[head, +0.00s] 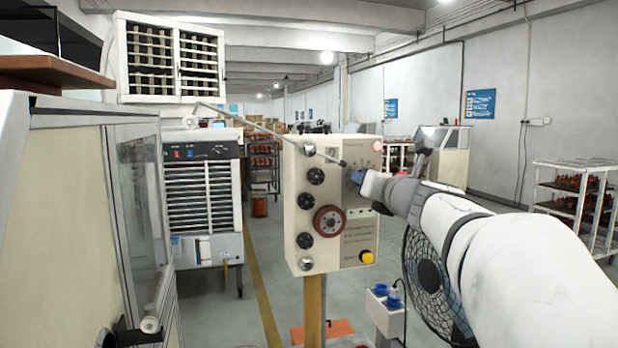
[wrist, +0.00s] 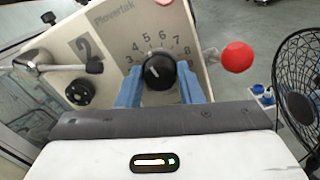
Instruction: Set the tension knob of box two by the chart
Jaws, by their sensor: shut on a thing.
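Box two is a cream tension box (head: 305,235) on a yellow post, and its big "2" shows in the wrist view (wrist: 83,46). Its black tension knob (wrist: 160,73) sits inside a printed dial whose figures, including 4 to 8, are readable. The knob's white pointer mark leans up and left, towards the low figures; I cannot tell the exact figure. My gripper (wrist: 158,92) has its blue fingers on both sides of the knob, shut on it. In the head view my gripper (head: 358,177) meets the box's right part and hides the knob. I cannot make out a readable chart.
A metal rod (head: 270,133) crosses the box's upper front. A red ball (wrist: 237,57) stands right of the dial. A black fan (head: 428,275) and a small box with blue sockets (head: 385,305) stand below my arm. A cabinet (head: 75,220) fills the left.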

